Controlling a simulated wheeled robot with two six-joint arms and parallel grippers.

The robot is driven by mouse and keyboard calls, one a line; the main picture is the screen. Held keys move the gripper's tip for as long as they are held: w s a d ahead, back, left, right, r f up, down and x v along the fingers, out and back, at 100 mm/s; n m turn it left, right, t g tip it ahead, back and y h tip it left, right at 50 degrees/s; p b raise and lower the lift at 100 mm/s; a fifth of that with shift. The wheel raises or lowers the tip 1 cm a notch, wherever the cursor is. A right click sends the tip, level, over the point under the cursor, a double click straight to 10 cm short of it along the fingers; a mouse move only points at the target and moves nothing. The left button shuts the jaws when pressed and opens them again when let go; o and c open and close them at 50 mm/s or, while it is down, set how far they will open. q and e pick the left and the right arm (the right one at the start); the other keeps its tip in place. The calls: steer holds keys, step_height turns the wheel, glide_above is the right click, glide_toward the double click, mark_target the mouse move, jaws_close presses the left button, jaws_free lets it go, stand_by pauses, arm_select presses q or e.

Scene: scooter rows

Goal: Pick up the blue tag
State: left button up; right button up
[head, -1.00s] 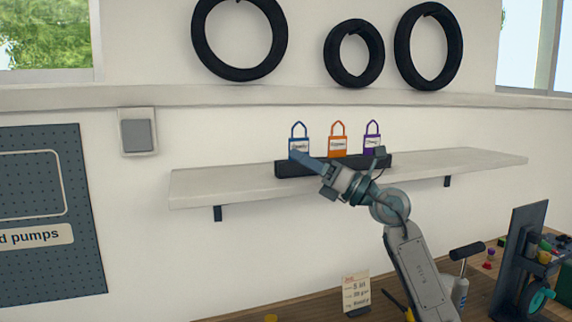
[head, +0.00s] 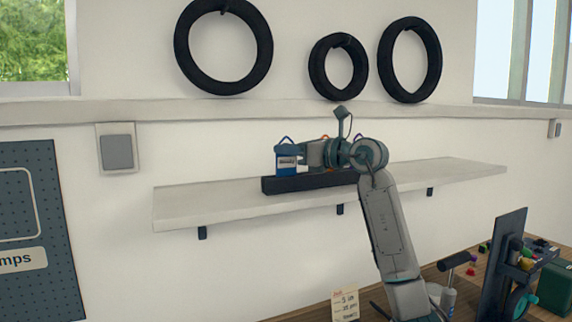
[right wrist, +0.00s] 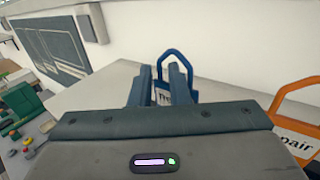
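The blue tag (head: 287,169), with a white label and a loop on top, stands upright at the left end of the dark holder (head: 283,186) on the wall shelf. My right gripper (head: 288,148) is at the tag and hides part of it in the head view. In the right wrist view, the two fingers (right wrist: 162,85) are apart, with a gap between them. The blue tag's loop (right wrist: 175,52) and part of its label show at and between the fingers. I cannot tell whether the fingers touch it. My left gripper is not in view.
The orange tag (right wrist: 297,125) stands close on the right; my arm hides most of it and of the purple tag in the head view. The pale shelf (head: 190,205) is bare left of the holder. Tyres (head: 224,88) stand on the ledge above.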

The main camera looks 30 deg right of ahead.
steer(key=p+x, duration=0.1)
steer(key=x, duration=0.2)
steer(key=shift+w+a+r+p, duration=0.15)
steer(key=shift+w+a+p, duration=0.1)
steer(key=shift+w+p, duration=0.1)
steer(key=shift+w+a, duration=0.25)
steer(key=shift+s+d, duration=0.15)
steer(key=shift+d, duration=0.05)
jaws_close()
steer(key=shift+a, duration=0.1)
